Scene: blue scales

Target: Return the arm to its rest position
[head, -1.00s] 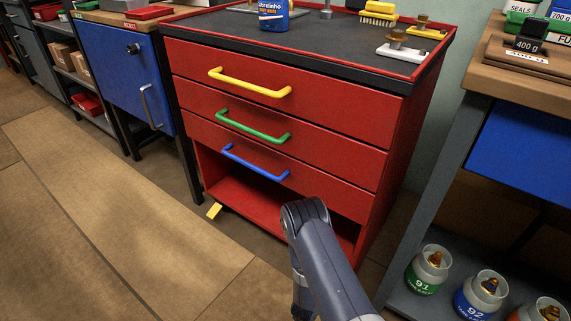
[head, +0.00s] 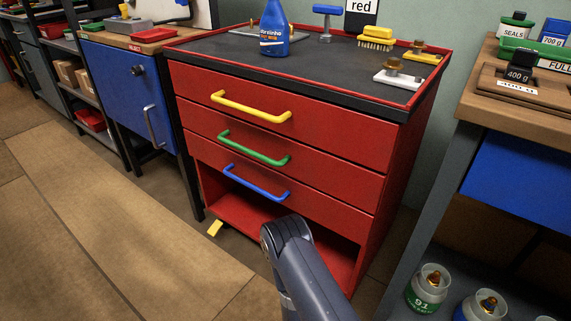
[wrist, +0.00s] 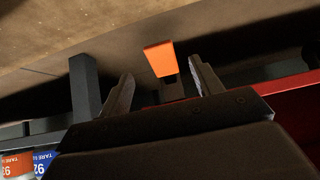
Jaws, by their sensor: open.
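My arm (head: 300,268) rises from the bottom of the head view, in front of the red cabinet's open lower bay; the gripper is hidden there. In the wrist view my gripper (wrist: 163,85) shows two dark fingers standing apart, open. An orange tab (wrist: 158,58) on a dark stem appears in the gap between them. I cannot tell how far beyond the fingers it lies; no finger visibly touches it.
The red cabinet (head: 285,135) has three shut drawers with yellow, green and blue handles. A blue bottle (head: 274,30) stands on top. A workbench (head: 515,104) with numbered cylinders (head: 428,288) below is close on the right. Open floor (head: 110,215) lies left.

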